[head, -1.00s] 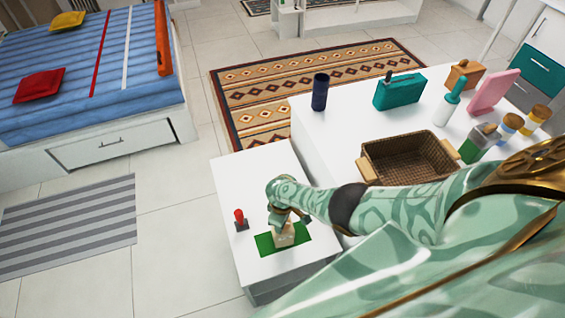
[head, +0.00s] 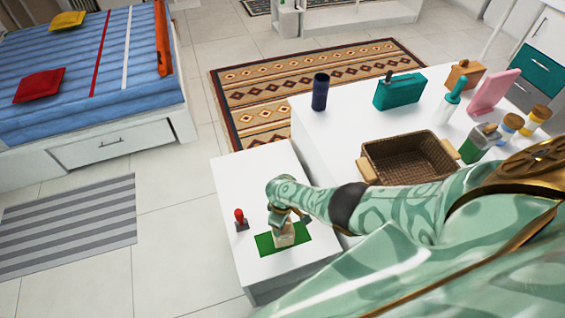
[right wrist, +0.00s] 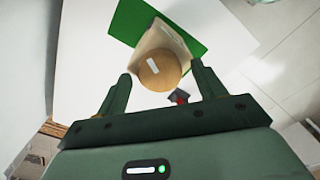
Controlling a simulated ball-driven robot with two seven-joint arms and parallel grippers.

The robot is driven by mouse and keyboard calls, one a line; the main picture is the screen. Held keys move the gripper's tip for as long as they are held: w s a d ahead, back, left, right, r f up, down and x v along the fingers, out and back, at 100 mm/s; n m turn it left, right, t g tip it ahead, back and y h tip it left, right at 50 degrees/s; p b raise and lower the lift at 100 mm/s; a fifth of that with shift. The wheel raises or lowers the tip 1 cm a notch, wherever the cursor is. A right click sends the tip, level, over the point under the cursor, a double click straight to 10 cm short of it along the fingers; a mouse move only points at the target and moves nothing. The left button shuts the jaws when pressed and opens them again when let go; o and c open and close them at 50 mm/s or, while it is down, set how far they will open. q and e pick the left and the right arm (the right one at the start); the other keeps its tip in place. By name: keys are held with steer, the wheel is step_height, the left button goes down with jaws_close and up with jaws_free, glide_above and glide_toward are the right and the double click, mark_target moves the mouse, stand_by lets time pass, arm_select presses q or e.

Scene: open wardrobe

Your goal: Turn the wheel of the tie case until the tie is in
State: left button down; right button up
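The tie case (head: 284,236) is a small beige block on a green mat (head: 264,245), on the low white cabinet. In the right wrist view the case (right wrist: 176,38) carries a round brown wheel (right wrist: 158,74) with a pale strip on its face. My right gripper (head: 286,214) is over the case in the head view. In the right wrist view my right gripper (right wrist: 162,75) is open, one finger on each side of the wheel, with visible gaps. I cannot make out the tie. My left gripper is not in view.
A red-topped object with a dark base (head: 240,220) stands left of the mat, close to the case. A higher white surface to the right holds a wicker basket (head: 375,165), a dark blue cylinder (head: 320,92), a teal box (head: 400,92) and several bottles.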

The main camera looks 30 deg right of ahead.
step_height(320, 180, up, 16)
steer(key=p, duration=1.3)
steer(key=shift+r, duration=0.15)
